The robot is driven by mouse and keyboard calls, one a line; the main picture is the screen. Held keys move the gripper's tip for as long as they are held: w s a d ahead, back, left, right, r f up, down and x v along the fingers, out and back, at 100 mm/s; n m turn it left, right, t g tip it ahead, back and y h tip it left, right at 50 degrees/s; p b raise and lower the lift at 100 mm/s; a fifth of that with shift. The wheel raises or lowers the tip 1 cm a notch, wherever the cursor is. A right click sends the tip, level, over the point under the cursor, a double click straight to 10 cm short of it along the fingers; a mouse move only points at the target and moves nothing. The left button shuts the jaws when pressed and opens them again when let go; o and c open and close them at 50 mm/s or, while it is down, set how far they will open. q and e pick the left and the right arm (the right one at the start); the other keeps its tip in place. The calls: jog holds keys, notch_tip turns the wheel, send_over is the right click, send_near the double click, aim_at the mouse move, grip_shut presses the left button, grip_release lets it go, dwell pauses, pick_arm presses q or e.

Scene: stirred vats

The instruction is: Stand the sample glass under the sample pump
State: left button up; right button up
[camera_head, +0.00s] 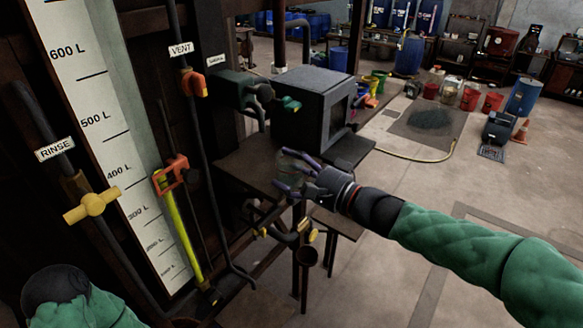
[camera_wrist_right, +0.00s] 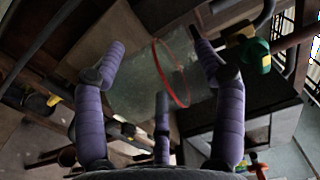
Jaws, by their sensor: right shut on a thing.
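The sample glass (camera_head: 293,163) is a clear vessel held in my right gripper (camera_head: 290,180), over or near a dark shelf (camera_head: 238,168). In the right wrist view the glass (camera_wrist_right: 140,85) shows a red ring and lies between the purple fingers of the gripper (camera_wrist_right: 158,62). The fingers are closed around it. I cannot tell if its base touches the shelf. The sample pump (camera_head: 234,91) is a dark green body on the post, beside a small label, above and left of the glass. My left arm shows at the lower left; its gripper is out of frame.
A grey box (camera_head: 305,110) with an open front stands on the shelf right of the pump. A vent valve (camera_head: 193,84), a rinse valve (camera_head: 91,207) and a litre scale (camera_head: 105,120) are at left. Pipes run below the shelf. Open floor lies right.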

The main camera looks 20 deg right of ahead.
jog(key=o, duration=1)
jog(key=shift+f+b, duration=0.15)
jog(key=shift+b, duration=0.15)
jog(key=o, duration=0.4)
jog(key=shift+o, duration=0.2)
jog(key=shift+r+p, duration=0.25)
jog(key=shift+p, duration=0.15)
jog(key=b+v, duration=0.3)
jog(key=v, duration=0.9)
jog(key=shift+b, duration=0.3)
